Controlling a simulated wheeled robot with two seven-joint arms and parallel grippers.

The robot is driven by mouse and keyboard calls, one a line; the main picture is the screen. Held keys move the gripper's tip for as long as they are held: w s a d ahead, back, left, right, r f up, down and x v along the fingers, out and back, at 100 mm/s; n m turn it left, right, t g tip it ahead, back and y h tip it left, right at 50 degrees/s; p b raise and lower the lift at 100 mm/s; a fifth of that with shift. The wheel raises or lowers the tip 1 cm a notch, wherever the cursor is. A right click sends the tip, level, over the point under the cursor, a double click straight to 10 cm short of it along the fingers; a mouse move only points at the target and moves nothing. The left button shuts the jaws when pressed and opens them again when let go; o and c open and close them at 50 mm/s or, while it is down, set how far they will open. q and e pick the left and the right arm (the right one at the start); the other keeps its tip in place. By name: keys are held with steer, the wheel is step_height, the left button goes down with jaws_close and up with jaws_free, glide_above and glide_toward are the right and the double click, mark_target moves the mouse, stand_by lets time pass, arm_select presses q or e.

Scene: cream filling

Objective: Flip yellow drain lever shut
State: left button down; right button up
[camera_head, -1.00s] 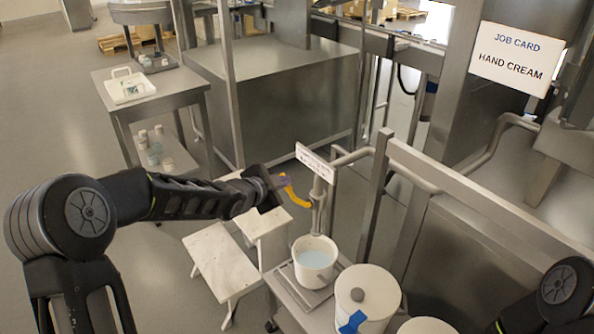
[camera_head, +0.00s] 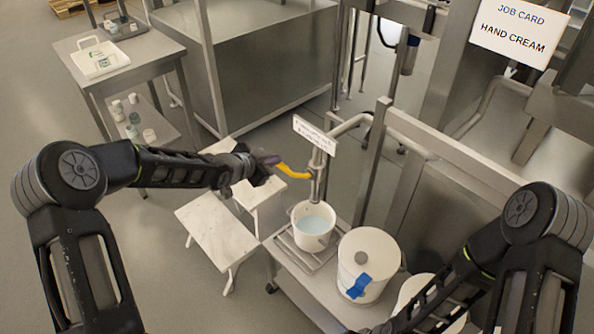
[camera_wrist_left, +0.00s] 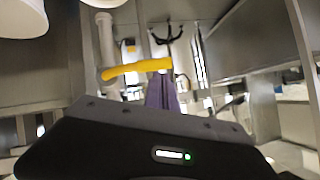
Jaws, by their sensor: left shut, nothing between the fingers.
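The yellow drain lever (camera_head: 293,172) sticks out to the left from the upright metal drain pipe (camera_head: 317,178), with its free end slightly higher than its pipe end. My left gripper (camera_head: 269,159) is shut and empty, its purple fingertips at the lever's free end. In the left wrist view the lever (camera_wrist_left: 138,68) lies across the front of the purple fingers (camera_wrist_left: 163,92); whether they touch cannot be told. A white pot (camera_head: 312,240) with pale blue liquid stands below the pipe. My right arm shows at lower right; its gripper is not visible.
A white sign (camera_head: 314,134) hangs just above the lever. A lidded white drum (camera_head: 368,249) with a blue mark stands right of the pot. White steps (camera_head: 222,236) stand below my left arm. A metal rail (camera_head: 450,155) runs to the right.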

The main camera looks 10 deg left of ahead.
arm_select(q)
steer(key=shift+f, duration=0.25)
arm_select(e)
steer(key=shift+a+f, duration=0.1)
steer(key=shift+f, duration=0.25)
arm_select(q)
steer(key=shift+a+f, duration=0.1)
